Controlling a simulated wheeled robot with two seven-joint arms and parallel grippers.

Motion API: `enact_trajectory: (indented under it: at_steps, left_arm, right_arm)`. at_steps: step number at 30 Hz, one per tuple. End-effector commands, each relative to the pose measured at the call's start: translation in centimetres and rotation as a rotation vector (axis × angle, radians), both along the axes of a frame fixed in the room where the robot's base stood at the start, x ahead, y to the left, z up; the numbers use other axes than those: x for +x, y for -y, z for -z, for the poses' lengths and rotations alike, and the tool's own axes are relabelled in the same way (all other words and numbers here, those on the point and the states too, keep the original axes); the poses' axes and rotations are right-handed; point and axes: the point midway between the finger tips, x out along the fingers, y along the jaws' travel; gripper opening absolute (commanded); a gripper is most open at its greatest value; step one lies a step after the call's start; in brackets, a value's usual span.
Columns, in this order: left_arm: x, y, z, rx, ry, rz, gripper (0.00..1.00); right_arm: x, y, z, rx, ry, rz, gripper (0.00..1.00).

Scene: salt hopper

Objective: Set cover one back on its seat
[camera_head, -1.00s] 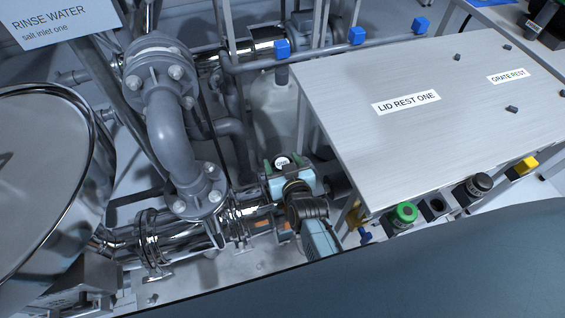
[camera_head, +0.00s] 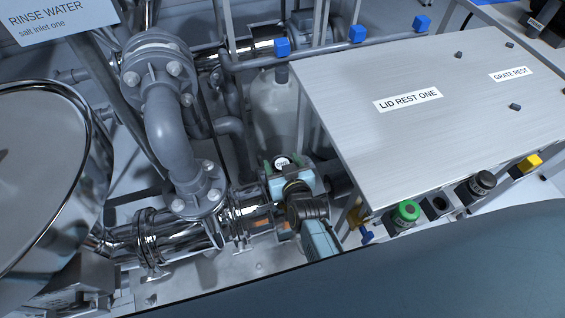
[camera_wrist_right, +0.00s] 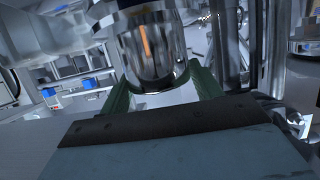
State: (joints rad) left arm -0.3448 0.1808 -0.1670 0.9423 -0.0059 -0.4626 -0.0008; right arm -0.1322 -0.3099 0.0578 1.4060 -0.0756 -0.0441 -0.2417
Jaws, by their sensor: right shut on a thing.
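My right gripper (camera_wrist_right: 160,92) shows in the right wrist view, its green fingers shut on a shiny, rounded metal piece (camera_wrist_right: 147,50). I take this piece for cover one; its upper part runs out of the frame. A large shiny round metal vessel (camera_head: 40,150) with a rolled rim stands at the left edge there, cut off by the frame. I cannot make out cover one's seat. My left gripper is not in view.
A metal table (camera_head: 440,150) at the right has a label reading LID REST ONE (camera_head: 408,99); its top is bare there. A RINSE WATER sign (camera_head: 65,20) hangs at the upper left.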

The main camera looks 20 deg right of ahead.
Motion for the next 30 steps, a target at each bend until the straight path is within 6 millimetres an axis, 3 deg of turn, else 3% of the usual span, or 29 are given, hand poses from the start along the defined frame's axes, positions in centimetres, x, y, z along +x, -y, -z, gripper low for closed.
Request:
enact_trajectory:
  at_steps: [12,13,18,30]
  left_arm:
    - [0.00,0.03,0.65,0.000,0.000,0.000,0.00]
    - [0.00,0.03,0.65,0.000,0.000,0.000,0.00]
    - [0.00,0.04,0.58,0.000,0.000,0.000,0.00]
    - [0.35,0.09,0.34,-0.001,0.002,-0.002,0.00]
  right_arm:
    - [0.09,0.02,0.80,0.000,0.003,0.000,0.31]
    - [0.09,0.02,0.81,0.000,0.003,0.000,0.65]
    - [0.07,0.03,0.76,0.000,0.003,0.000,0.87]
    - [-0.04,0.03,0.92,-0.001,-0.002,0.000,0.89]
